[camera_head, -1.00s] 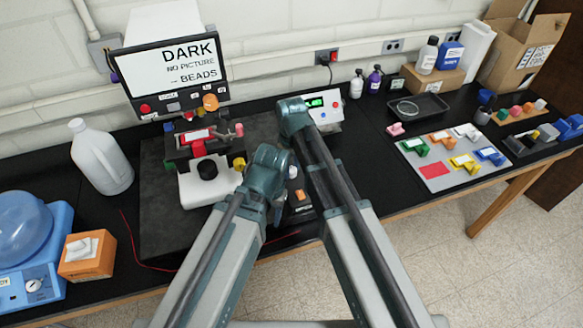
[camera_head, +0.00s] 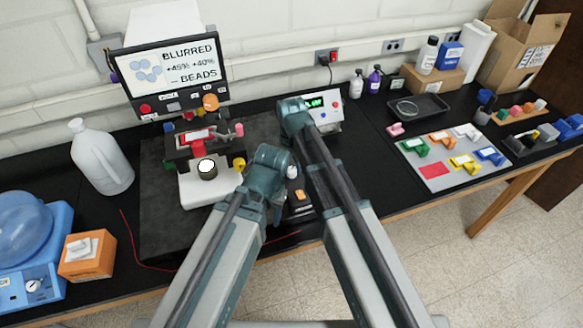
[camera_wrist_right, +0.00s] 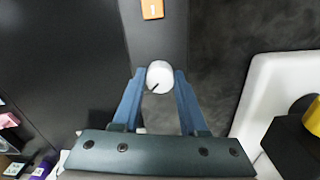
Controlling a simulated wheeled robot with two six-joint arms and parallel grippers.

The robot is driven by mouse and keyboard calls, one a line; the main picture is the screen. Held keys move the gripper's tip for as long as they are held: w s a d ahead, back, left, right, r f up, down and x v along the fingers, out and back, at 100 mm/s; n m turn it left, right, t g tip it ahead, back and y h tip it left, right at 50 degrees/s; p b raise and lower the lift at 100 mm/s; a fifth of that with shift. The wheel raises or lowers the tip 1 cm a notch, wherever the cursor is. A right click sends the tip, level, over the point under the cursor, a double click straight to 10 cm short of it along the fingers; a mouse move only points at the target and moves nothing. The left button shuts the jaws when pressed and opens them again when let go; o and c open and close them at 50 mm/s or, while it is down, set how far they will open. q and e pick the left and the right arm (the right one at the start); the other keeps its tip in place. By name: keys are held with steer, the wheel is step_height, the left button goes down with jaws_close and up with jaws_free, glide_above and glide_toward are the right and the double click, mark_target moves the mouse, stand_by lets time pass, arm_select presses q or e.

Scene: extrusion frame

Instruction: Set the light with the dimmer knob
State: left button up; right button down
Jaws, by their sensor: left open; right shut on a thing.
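The white dimmer knob (camera_wrist_right: 159,73) sits on a narrow dark box, its dark pointer mark slanting to lower left in the right wrist view. My right gripper (camera_wrist_right: 160,77) is shut on the knob, one blue finger on each side. The knob also shows small between my arms in the head view (camera_head: 292,171). My left gripper (camera_head: 276,211) is open, beside the box and partly hidden by its own arm. The white microscope (camera_head: 205,184) has a brightly lit round light (camera_head: 207,166). Its screen (camera_head: 166,69) reads BLURRED, +45% +40%, BEADS, with pale blue blobs.
An orange tile marked 1 (camera_wrist_right: 152,8) lies on the box near the knob. A white device with a green display (camera_head: 322,109) stands behind my right arm. A white jug (camera_head: 101,160) stands left. Coloured clips lie on a tray (camera_head: 410,158) at right.

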mark_target(292, 169)
steer(key=shift+m, duration=1.6)
steer(key=shift+c, duration=2.2)
jaws_free()
steer(key=shift+r, duration=0.1)
step_height(292, 169, up, 14)
steer(key=p, duration=1.3)
steer(key=shift+f+p, duration=0.2)
steer(key=shift+p, duration=0.2)
